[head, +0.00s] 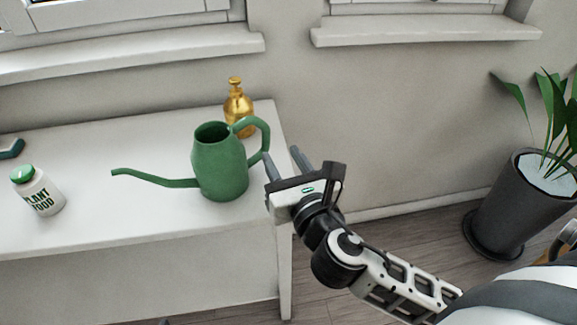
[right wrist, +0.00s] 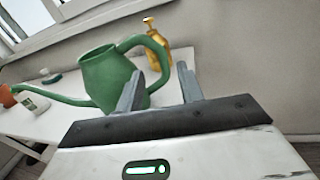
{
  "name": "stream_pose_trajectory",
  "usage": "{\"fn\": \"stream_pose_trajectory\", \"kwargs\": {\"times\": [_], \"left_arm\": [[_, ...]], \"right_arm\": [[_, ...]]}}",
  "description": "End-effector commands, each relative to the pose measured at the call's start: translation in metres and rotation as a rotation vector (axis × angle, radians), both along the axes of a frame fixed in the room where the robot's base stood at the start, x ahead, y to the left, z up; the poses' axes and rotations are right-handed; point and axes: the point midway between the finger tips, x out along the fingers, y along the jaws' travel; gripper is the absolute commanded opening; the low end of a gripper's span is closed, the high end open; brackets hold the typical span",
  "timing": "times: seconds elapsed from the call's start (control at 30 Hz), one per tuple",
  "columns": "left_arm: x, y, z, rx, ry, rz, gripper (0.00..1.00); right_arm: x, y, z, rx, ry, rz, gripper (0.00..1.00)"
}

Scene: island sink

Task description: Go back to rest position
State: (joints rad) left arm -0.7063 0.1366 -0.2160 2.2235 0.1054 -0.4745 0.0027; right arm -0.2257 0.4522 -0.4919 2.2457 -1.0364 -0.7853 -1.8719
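My right gripper (head: 284,160) is at the right end of the white table, just right of the green watering can's handle. Its two fingers are spread apart with nothing between them; the right wrist view also shows the gripper (right wrist: 160,85) open. The green watering can (head: 220,170) stands upright on the table, its spout pointing left, and it fills the middle of the right wrist view (right wrist: 108,75). I cannot tell from these views whether a finger touches the handle.
The white table (head: 110,235) also holds a gold spray bottle (head: 238,112) behind the can and a plant food jar (head: 38,192) at the left. A potted plant (head: 510,210) stands on the floor at the right. The floor between table and pot is clear.

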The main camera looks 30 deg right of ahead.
Motion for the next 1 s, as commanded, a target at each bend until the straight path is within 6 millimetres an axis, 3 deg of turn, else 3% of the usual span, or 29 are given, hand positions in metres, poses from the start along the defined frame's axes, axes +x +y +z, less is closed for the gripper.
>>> {"fn": "stream_pose_trajectory", "kwargs": {"times": [0.2, 0.77, 0.87, 1.0], "left_arm": [[0.000, 0.000, -0.001, 0.002, -0.002, 0.000, 0.59], [0.001, 0.000, 0.001, 0.001, -0.006, -0.001, 0.59], [0.001, 0.000, 0.001, 0.001, -0.006, -0.001, 0.59], [0.001, 0.000, 0.001, 0.001, -0.006, -0.001, 0.59]], "right_arm": [[-0.019, 0.001, 0.000, 0.000, 0.000, 0.000, 0.38], [-0.020, 0.000, -0.001, 0.032, 0.007, -0.010, 0.38], [-0.023, -0.011, -0.010, 0.210, 0.049, -0.068, 0.38], [-0.041, -0.036, -0.046, 0.769, 0.162, -0.290, 0.38]]}}
